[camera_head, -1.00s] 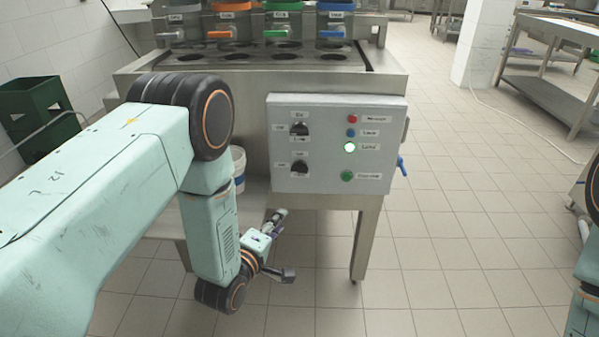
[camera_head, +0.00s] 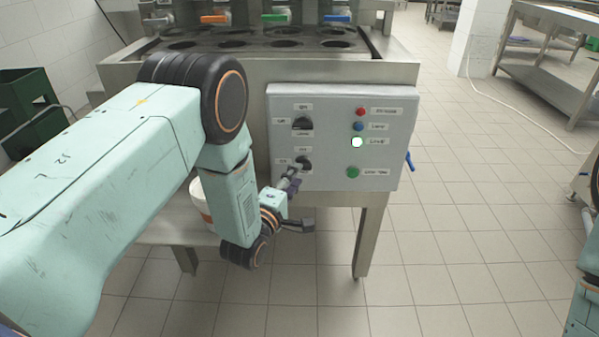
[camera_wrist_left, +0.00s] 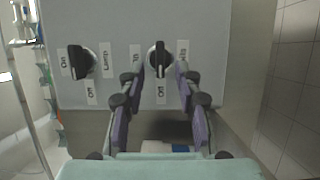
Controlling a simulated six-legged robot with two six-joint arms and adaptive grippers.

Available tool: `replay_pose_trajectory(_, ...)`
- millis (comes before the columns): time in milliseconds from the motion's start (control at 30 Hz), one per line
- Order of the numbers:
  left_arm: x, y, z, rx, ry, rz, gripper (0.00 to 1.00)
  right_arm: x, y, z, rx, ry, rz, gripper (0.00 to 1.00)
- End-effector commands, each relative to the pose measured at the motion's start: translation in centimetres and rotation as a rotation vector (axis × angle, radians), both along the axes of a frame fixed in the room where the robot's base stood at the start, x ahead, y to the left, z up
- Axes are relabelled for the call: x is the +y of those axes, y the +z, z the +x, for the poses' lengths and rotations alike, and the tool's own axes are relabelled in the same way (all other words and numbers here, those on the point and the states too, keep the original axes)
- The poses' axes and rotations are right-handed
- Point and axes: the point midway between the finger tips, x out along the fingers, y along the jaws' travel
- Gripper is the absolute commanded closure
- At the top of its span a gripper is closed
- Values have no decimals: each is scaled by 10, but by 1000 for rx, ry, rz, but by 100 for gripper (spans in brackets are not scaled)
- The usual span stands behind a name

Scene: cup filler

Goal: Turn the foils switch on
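The foils switch is the lower black knob (camera_head: 303,163) on the grey control panel (camera_head: 330,185). In the left wrist view the foils knob (camera_wrist_left: 159,60) has its grip upright in the picture, with "Off" below it and "On" to its left. My left gripper (camera_head: 294,174) is at the panel face by this knob. In the wrist view, the left gripper's fingers (camera_wrist_left: 160,78) are apart, one on each side of the knob. I cannot tell whether they touch it. The right finger partly hides the "Foils" label. My right gripper is not in view.
The lamp knob (camera_head: 302,124) sits above the foils knob. Red (camera_head: 360,112), blue (camera_head: 358,126), lit (camera_head: 357,142) and green (camera_head: 352,172) buttons are on the panel's right. A white bucket (camera_head: 201,197) stands behind my left arm. The floor right of the machine is clear.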

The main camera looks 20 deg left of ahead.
Motion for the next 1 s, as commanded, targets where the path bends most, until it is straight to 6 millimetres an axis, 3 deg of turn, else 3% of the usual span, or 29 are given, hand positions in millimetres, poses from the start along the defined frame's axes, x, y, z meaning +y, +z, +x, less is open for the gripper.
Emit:
replay_pose_trajectory(100,-2,-1,18,-3,-1,0,66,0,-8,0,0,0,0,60)
replay_pose_trajectory(300,-4,0,36,-1,-2,1,66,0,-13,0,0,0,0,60)
replay_pose_trajectory(600,-3,0,40,1,-2,1,66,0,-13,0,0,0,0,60)
replay_pose_trajectory(1000,-2,0,40,1,-2,1,99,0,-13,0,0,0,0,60)
